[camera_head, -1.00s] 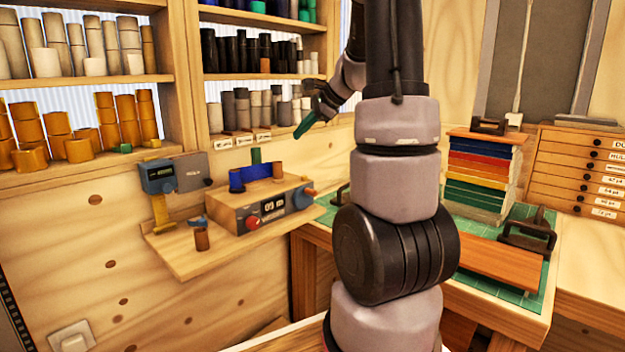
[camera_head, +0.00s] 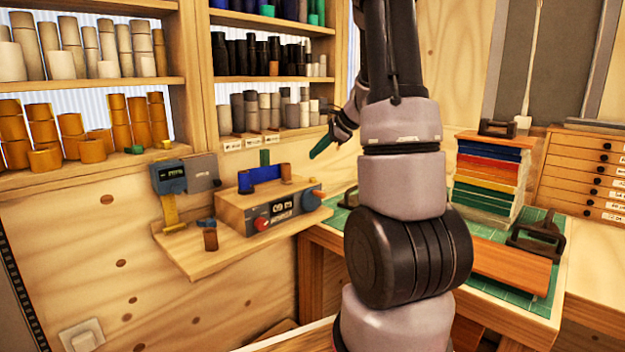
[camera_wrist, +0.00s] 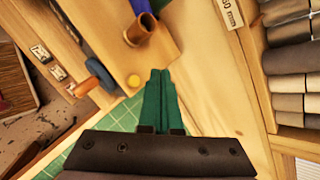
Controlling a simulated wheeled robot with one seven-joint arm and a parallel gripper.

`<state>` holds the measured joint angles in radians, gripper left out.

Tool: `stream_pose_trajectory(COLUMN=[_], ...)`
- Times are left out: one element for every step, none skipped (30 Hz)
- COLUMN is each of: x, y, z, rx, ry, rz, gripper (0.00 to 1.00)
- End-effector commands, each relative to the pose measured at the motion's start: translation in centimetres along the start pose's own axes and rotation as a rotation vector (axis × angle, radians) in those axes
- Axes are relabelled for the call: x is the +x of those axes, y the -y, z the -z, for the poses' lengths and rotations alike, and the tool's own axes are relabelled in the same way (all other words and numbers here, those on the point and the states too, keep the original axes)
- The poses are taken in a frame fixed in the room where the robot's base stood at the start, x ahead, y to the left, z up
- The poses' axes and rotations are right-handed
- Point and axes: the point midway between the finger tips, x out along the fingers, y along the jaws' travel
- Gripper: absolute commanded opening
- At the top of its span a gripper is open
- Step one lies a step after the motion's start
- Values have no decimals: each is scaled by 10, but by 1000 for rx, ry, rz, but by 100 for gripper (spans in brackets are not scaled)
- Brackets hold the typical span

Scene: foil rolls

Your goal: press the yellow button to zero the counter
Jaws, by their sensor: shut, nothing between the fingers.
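The counter box (camera_head: 245,212) is a wooden block on a wall shelf, with a display (camera_head: 283,206), a red knob (camera_head: 261,223) and a blue dial (camera_head: 311,199) on its front. In the wrist view a small round yellow button (camera_wrist: 134,80) sits on the box's wooden top, between the blue dial (camera_wrist: 101,76) and a brown tube (camera_wrist: 150,31). I cannot make the button out in the head view. My gripper (camera_head: 320,147) has green fingers, shut and empty, above and right of the box. In the wrist view the fingertips (camera_wrist: 160,75) appear just right of the button, apparently apart from it.
A blue-grey device (camera_head: 168,177) and a small brown cylinder (camera_head: 210,239) stand left of the box. Shelves of rolls (camera_head: 270,118) rise behind. At right are a green mat (camera_head: 480,300) and a stack of coloured boards (camera_head: 490,175).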

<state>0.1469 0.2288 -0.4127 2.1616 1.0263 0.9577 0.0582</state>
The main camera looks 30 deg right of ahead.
Motion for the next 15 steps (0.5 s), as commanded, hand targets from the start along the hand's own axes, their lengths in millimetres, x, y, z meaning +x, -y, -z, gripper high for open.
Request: stream_pose_trajectory(x=[5, 8, 12, 14, 16, 20, 22, 23, 25, 26, 28, 29, 29, 30, 30], y=[-4, -6, -9, -11, -13, -15, -16, -17, -19, -20, -20, -21, -22, -22, -22], z=[4, 7, 9, 11, 13, 15, 17, 18, 19, 20, 21, 22, 22, 22, 23], rx=[2, 3, 3, 3, 3, 2, 2, 2, 1, 0, 0, 0, 0, -1, -2], ry=[-1, -1, -2, -2, -2, -2, -2, -2, -2, -2, -2, -1, -1, -1, -1], rz=[-3, -2, -2, -2, -1, -2, -1, -1, -1, 0, 0, 1, 0, 0, 0], gripper=[0, 0, 0, 0, 0, 0, 0, 0, 0, 0, 0, 0, 0, 0, 0])
